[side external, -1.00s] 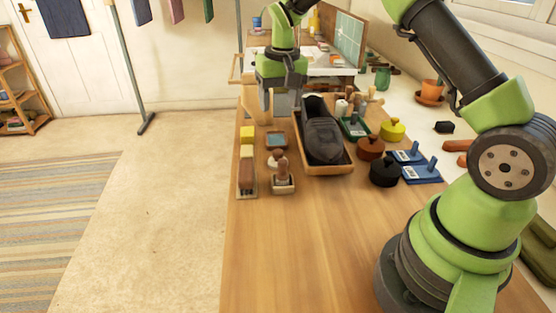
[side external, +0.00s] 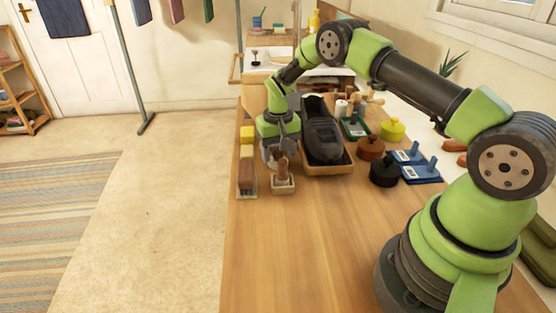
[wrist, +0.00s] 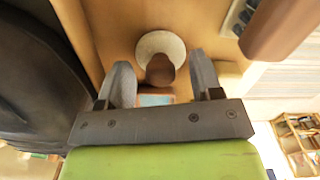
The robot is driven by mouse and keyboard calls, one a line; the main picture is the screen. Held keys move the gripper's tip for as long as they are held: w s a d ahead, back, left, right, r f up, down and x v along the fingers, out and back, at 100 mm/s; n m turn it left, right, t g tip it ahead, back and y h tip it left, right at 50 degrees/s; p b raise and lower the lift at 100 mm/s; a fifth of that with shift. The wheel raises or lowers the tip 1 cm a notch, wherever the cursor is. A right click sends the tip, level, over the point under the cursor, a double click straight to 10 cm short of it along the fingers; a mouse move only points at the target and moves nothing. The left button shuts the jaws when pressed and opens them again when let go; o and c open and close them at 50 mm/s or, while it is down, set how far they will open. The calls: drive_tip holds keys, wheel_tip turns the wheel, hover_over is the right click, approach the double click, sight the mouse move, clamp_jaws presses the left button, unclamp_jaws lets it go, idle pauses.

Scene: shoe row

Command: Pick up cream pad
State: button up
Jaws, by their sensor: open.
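In the wrist view, a round cream pad (wrist: 150,43) with a brown knob lies just beyond my fingertips, roughly centred between them. My gripper (wrist: 162,78) is open and empty, one finger on each side of the knob's near end. In the side view, my gripper (side external: 274,155) is low over the table's left part, beside the shoe tray. There it hides part of the small items, and I cannot tell whether the fingers touch anything. A brown-handled piece on a pale base (side external: 283,186) stands just in front of it.
A dark shoe (side external: 323,140) in a wooden tray (side external: 330,170) is close on the right. A brown brush (side external: 246,175) in a narrow tray and a yellow block (side external: 247,134) are on the left. Lidded pots, the black one (side external: 385,172) among them, stand farther right. The front table is clear.

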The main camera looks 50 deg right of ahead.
sight(278, 151)
drive_tip(key=shift+f, duration=0.35)
drive_tip(key=c, duration=1.1)
wheel_tip(278, 151, up, 10)
drive_tip(key=shift+r, duration=0.1)
drive_tip(key=o, duration=0.4)
clamp_jaws()
drive_tip(key=s+d+r+t+h, duration=0.1)
drive_tip(key=s+d+r, duration=0.1)
drive_tip(key=s, duration=0.3)
drive_tip(key=s+d+r+t+h, duration=0.1)
drive_tip(key=s+d+r, duration=0.1)
drive_tip(key=s+d, duration=0.2)
drive_tip(key=shift+s+d+r, duration=0.3)
drive_tip(key=shift+s+d, duration=0.05)
drive_tip(key=shift+s, duration=0.15)
